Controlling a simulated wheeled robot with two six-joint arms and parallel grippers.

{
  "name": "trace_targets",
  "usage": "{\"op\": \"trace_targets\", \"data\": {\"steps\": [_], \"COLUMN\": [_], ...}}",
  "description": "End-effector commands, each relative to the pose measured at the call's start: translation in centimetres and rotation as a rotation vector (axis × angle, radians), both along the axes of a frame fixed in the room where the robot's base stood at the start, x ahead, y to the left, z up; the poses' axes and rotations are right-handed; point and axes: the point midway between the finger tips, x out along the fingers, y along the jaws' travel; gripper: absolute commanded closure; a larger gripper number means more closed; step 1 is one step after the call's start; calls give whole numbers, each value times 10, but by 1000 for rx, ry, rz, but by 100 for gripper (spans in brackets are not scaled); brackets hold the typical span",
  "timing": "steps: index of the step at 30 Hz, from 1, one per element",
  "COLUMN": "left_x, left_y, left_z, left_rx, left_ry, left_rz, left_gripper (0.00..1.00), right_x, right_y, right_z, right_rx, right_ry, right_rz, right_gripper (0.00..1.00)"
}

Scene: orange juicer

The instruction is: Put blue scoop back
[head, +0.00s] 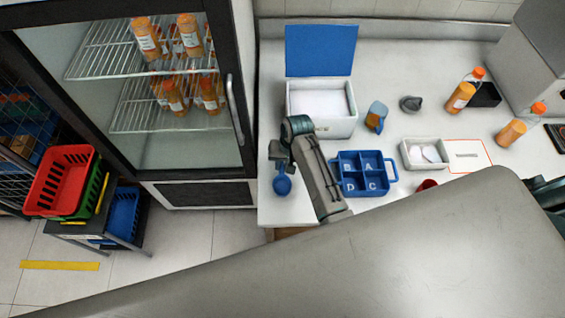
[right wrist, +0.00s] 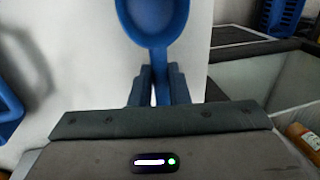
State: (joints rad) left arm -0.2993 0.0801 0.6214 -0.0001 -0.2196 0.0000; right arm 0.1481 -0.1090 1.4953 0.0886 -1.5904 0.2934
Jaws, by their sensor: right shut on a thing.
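The blue scoop (head: 282,185) is at the left end of the white counter. My right gripper (head: 279,158) is shut on its handle. In the right wrist view, the scoop's round bowl (right wrist: 155,18) extends beyond the fingertips, and its handle runs between the two fingers (right wrist: 161,88). The bowl appears over the counter's left edge area; I cannot tell whether it touches the counter. A white box (head: 322,127) with its blue lid (head: 320,50) raised stands behind and right of the gripper, with white contents inside. My left gripper is not in view.
A blue compartment tray (head: 391,178) lies right of my right arm. A blue-and-orange container (head: 376,116), a grey object (head: 410,103), a small white tray (head: 407,146) and orange bottles (head: 461,96) stand farther right. A glass-door fridge (head: 243,110) borders the counter on the left.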

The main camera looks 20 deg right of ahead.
Motion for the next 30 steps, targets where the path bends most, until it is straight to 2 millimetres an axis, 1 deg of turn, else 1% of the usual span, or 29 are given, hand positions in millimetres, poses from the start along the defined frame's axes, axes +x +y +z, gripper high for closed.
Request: {"op": "trace_targets", "data": {"steps": [1,5,15,16,17,18,19,26,30], "left_x": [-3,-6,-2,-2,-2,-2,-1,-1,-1], "left_y": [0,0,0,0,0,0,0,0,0], "left_z": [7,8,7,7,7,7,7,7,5], "left_rx": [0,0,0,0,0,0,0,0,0], "left_ry": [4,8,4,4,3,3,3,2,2], "left_rz": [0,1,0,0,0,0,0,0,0], "left_gripper": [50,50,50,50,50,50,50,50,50], "right_x": [0,1,1,1,1,1,1,1,1], "right_y": [0,0,0,0,0,0,0,0,-1], "right_z": [-2,-12,-16,-16,-16,-16,-16,-16,-11], "right_rx": [0,-1,0,0,0,0,0,0,0], "right_ry": [2,-2,-2,-2,-2,-3,-3,-3,-4], "right_rz": [0,0,1,1,1,0,0,0,0], "right_gripper": [100,100,100,81,75,67,63,63,63]}}
